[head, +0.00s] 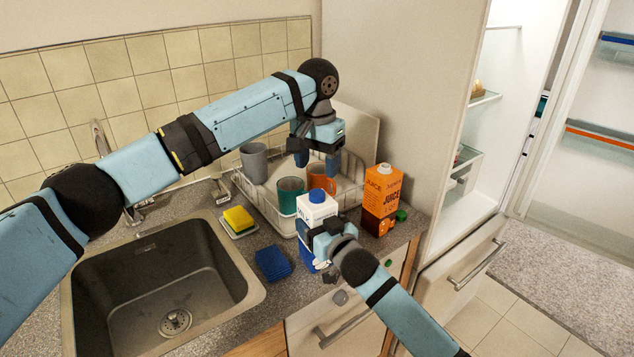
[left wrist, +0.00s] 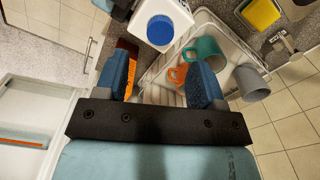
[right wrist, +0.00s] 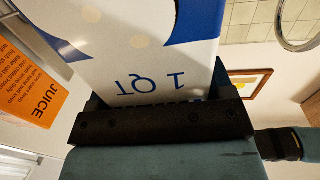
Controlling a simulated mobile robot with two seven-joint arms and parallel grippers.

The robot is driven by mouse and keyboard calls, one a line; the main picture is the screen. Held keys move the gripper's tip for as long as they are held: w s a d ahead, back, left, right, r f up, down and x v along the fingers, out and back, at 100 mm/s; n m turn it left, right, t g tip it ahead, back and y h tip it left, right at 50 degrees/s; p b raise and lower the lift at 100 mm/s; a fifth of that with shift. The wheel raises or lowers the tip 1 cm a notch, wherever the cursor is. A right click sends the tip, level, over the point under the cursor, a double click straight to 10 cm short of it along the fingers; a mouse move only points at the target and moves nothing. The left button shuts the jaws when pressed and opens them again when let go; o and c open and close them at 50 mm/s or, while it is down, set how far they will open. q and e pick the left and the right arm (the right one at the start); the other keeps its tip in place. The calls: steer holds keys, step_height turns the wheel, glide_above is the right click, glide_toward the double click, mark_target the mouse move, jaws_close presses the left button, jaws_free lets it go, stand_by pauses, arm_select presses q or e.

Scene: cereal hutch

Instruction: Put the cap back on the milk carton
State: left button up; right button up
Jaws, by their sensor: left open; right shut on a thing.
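The milk carton (head: 318,207) is white and blue and stands upright near the counter's front edge. The blue cap (head: 317,196) sits on top of it; it also shows in the left wrist view (left wrist: 160,30). I cannot tell whether the cap is fully seated. My left gripper (head: 317,160) is open and empty, fingers down, above and behind the carton, apart from the cap.
An orange juice carton (head: 382,192) stands right of the milk, with a small green object (head: 402,215) beside it. A dish rack (head: 272,213) with cups is behind. A yellow sponge (head: 238,218), blue cloth (head: 273,263) and sink (head: 150,285) lie left. The fridge stands open at right.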

arm_select(q)
step_height(320, 180, up, 5)
stand_by(0.3)
arm_select(e)
steer(key=o, duration=1.7)
arm_select(q)
steer(key=shift+f+b, duration=0.35)
steer(key=shift+f, duration=0.05)
arm_select(e)
steer(key=v, duration=1.4)
steer(key=shift+f, duration=0.1)
